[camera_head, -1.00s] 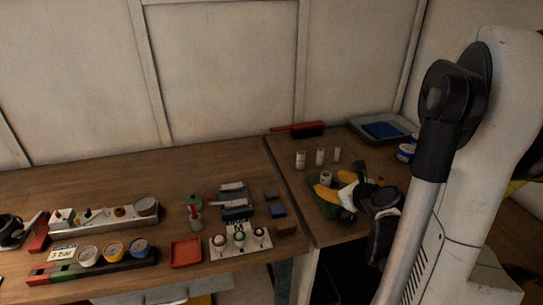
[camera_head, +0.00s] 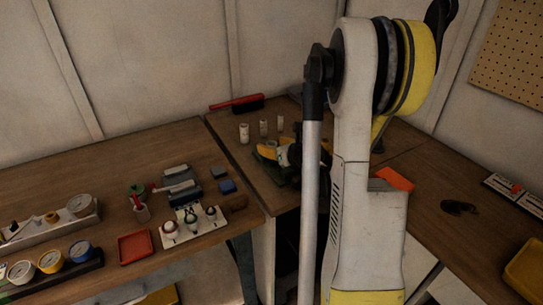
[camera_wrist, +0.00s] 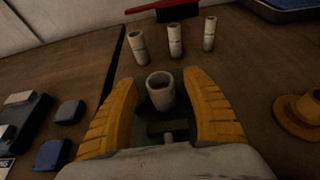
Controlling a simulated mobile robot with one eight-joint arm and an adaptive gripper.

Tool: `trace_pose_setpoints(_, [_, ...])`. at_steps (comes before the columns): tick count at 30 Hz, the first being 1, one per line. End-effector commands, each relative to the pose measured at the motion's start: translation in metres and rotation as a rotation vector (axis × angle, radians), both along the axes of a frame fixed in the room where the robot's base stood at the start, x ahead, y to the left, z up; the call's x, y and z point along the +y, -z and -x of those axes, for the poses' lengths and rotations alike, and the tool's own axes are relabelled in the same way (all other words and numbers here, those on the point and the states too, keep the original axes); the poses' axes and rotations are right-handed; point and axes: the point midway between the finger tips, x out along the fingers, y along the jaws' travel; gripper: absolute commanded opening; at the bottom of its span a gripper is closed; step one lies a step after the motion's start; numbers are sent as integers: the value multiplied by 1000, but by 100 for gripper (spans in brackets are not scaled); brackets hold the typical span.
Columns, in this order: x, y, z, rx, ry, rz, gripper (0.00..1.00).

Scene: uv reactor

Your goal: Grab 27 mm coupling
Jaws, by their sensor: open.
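A short, wide, pale hollow coupling (camera_wrist: 160,95) stands upright between the yellow fingers of my gripper (camera_wrist: 162,78) in the wrist view. The fingers are open, with a gap visible on both sides of it. Three slimmer pale couplings stand upright beyond: left (camera_wrist: 138,46), middle (camera_wrist: 175,40) and right (camera_wrist: 209,33). They also show in the head view as left (camera_head: 244,133), middle (camera_head: 264,129) and right (camera_head: 280,123). No size marking is readable. In the head view my arm partly hides my gripper (camera_head: 274,152).
A red-handled brush (camera_head: 237,103) lies behind the couplings. An orange round flanged part (camera_wrist: 300,115) stands right of my gripper. Dark and blue blocks (camera_wrist: 52,154) lie to the left. A blue tray (camera_wrist: 290,4) is at the far right. Bare wood surrounds the standing couplings.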

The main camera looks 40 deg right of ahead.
Motion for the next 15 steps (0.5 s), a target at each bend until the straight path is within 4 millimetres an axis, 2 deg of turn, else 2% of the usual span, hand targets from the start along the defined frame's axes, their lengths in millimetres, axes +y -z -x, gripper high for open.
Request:
trace_pose_setpoints(3, [-1,3,-7,0,0,1,57])
trace_pose_setpoints(8, [-1,2,-7,0,0,0,57])
trace_pose_setpoints(12, [-1,2,-6,0,0,0,16])
trace_pose_setpoints(13, [-1,2,-6,0,0,0,10])
trace_pose_setpoints(15, [-1,2,-6,0,0,0,9])
